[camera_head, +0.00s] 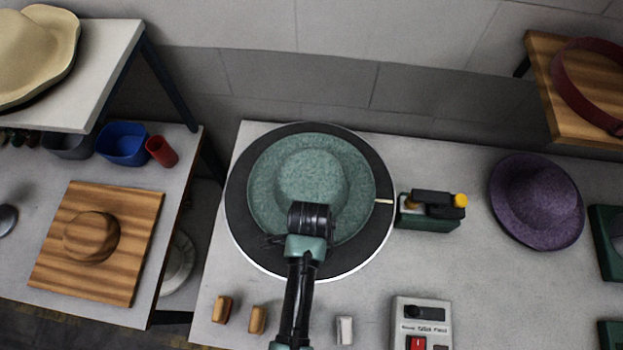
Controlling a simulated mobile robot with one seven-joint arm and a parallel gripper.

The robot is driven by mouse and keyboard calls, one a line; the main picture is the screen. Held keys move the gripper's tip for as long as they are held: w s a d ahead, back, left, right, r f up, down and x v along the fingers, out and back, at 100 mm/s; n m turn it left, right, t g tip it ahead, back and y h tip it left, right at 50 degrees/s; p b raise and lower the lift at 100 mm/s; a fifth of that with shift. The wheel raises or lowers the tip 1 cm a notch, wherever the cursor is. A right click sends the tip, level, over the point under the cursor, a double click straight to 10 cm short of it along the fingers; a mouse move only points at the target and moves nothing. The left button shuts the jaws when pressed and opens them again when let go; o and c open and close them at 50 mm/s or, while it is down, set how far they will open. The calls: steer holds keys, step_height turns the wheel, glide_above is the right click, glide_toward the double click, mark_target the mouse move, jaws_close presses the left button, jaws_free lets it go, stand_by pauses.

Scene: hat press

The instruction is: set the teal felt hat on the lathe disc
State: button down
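The teal felt hat (266,185) is in the head view, over the black lathe disc (240,232) with its pale rim. It looks roughly centred, a little toward the upper part of the disc. I cannot tell whether it rests on the disc or is held just above it. My gripper (311,214) is over the near side of the hat's crown and brim. Its fingers are hidden under my wrist, so their opening and any grip on the hat do not show.
A green tool post (428,219) with a yellow knob stands right of the disc. A purple hat (537,202) lies farther right. A control box (421,324) and small blocks (257,319) sit in front. A wooden board (130,252) with a hat form is at left.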

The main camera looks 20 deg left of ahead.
steer(key=shift+f+b, duration=0.3)
steer(key=shift+f, duration=0.15)
stand_by(0.3)
steer(key=c, duration=0.9)
jaws_free()
steer(key=shift+o, duration=0.2)
step_height(320, 180, up, 13)
steer(key=b, duration=0.1)
steer(key=shift+s+b, duration=0.2)
steer(key=shift+b, duration=0.15)
steer(key=w+d+r+n+t+y+b, duration=0.15)
steer(key=w+r+n+t+b, duration=0.45)
steer(key=w+r+t, duration=1.05)
steer(key=w+d+r+n+t+b, duration=0.1)
steer(key=d+r+n+t+b, duration=0.1)
steer(key=r, duration=0.9)
steer(key=w+d+r+n+t+b, duration=0.1)
steer(key=d+r+n+t+b, duration=0.1)
steer(key=r, duration=0.9)
steer(key=s+d+r+n+t+h+b, duration=0.1)
steer(key=s+d+r+n+t, duration=0.1)
steer(key=s+r+t, duration=0.4)
steer(key=s+r, duration=0.3)
steer(key=r, duration=0.3)
steer(key=shift+s+d+r+n+b, duration=0.2)
steer(key=shift+s+r+n+b, duration=0.1)
